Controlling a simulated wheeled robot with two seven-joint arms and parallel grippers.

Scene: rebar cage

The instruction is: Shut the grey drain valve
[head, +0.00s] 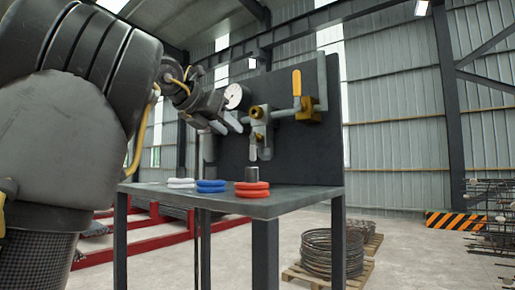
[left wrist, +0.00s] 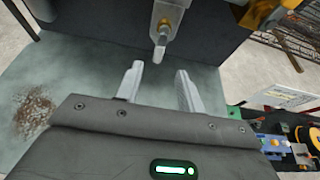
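The grey drain valve has a grey lever (head: 253,147) hanging straight down below the brass fitting (head: 258,114) on the dark panel. In the left wrist view the grey lever (left wrist: 162,32) points toward my gripper, beyond the fingertips and roughly in line with the gap. My left gripper (head: 231,127) is open and empty, left of the lever in the head view. Both its fingers show apart in the left wrist view (left wrist: 158,70), touching nothing. My right gripper is in neither view.
A yellow-handled valve (head: 297,84) sits up and right on the same panel (head: 325,150). A round gauge (head: 233,96) is at upper left. Wire coils (head: 332,255) stand on the floor behind.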

